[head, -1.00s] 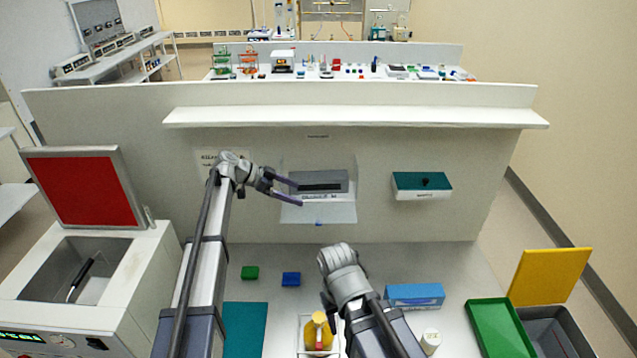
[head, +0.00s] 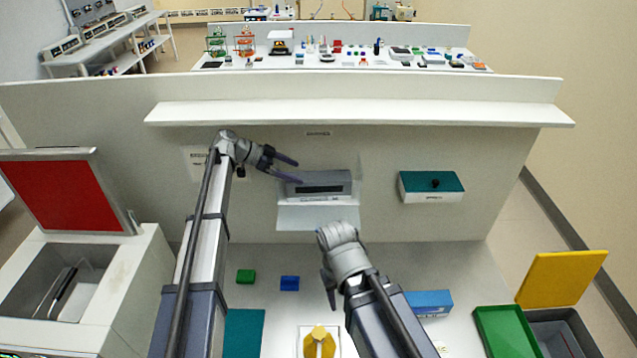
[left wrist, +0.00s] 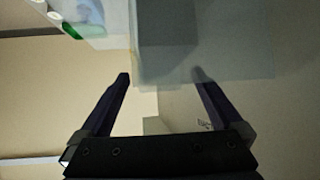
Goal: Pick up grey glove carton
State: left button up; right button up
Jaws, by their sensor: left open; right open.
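The grey glove carton (head: 335,179) sits in a clear holder (head: 318,217) on the upright panel, with a dark slot along its front. My left gripper (head: 298,172) is open and empty at the carton's upper left end, its fingers pointing right. In the left wrist view the open fingers (left wrist: 161,76) frame a see-through sheet, with a grey box shape (left wrist: 166,28) beyond them. I cannot tell whether they touch the carton. My right gripper (head: 328,288) hangs low over the bench, fingers down, apart from the carton.
A white shelf (head: 350,114) juts out above the carton. A green-lidded box (head: 431,187) is on the panel to the right. Below are a green block (head: 245,276), a blue block (head: 290,283), a blue box (head: 429,303) and a green tray (head: 507,332).

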aim_at(314, 177)
pick_arm(q)
jog(key=shift+d+f, duration=0.1)
jog(key=shift+d, duration=0.05)
jog(key=shift+b+x, duration=0.7)
jog(key=shift+x, duration=0.2)
jog(key=shift+d+f, duration=0.1)
jog(key=shift+d, duration=0.15)
jog(key=b+x, duration=0.1)
jog(key=x, duration=0.1)
jog(key=b+x, duration=0.1)
jog(key=x, duration=0.2)
jog(key=shift+w+d, duration=0.1)
jog(key=shift+d, duration=0.15)
jog(key=shift+r, duration=0.3)
jog(key=shift+c, duration=0.4)
jog(key=c, duration=1.2)
